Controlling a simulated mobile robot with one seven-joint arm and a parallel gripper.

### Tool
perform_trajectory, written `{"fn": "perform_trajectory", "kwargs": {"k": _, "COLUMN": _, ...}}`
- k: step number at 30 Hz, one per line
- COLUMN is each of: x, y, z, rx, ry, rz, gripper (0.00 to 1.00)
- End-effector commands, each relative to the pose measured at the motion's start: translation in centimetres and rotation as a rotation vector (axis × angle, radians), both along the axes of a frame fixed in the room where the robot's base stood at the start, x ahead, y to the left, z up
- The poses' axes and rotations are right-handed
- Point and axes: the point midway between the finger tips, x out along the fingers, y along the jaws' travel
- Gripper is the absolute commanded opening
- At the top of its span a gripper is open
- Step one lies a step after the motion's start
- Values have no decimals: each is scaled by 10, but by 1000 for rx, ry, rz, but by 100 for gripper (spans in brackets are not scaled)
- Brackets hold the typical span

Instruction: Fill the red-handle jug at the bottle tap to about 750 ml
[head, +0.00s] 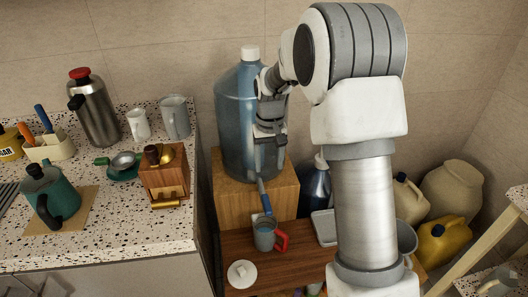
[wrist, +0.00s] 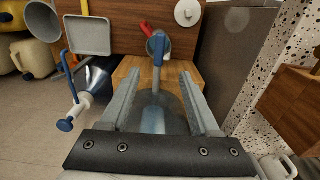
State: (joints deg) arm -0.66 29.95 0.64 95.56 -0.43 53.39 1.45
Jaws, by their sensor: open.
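The red-handle jug (head: 264,238) stands upright on the low brown surface, its red handle to the right. Its inside looks bluish; I cannot read a level. The big blue bottle (head: 232,120) stands on a wooden block above it. The tap's blue lever (head: 264,196) shows over the jug. My gripper (head: 270,138) is in front of the bottle, above the lever. In the wrist view, my open gripper (wrist: 158,78) has the blue lever (wrist: 158,50) beyond and between its fingertips. The jug (wrist: 153,45) is partly hidden behind the lever there.
A white lid (head: 242,274) lies left of the jug, and a grey tray (head: 325,227) is to its right. The speckled counter (head: 120,225) on the left holds a green kettle, a wooden grinder and mugs. A yellow can (head: 440,243) stands on the right.

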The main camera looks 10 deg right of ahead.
Motion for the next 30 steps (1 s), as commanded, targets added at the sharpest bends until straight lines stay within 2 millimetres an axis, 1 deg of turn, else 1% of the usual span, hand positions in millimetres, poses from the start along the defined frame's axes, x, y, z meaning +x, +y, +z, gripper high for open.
{"fn": "perform_trajectory", "kwargs": {"k": 1, "x": 3, "y": 0, "z": -5, "rx": 0, "ry": 10, "rz": 0, "gripper": 62}}
{"fn": "perform_trajectory", "kwargs": {"k": 4, "x": 7, "y": 1, "z": -12, "rx": 0, "ry": 18, "rz": 0, "gripper": 62}}
{"fn": "perform_trajectory", "kwargs": {"k": 8, "x": 8, "y": 1, "z": -21, "rx": 0, "ry": 20, "rz": 0, "gripper": 62}}
{"fn": "perform_trajectory", "kwargs": {"k": 11, "x": 8, "y": 1, "z": -32, "rx": 0, "ry": 20, "rz": 0, "gripper": 62}}
{"fn": "perform_trajectory", "kwargs": {"k": 30, "x": 7, "y": 1, "z": -129, "rx": 0, "ry": 20, "rz": 0, "gripper": 62}}
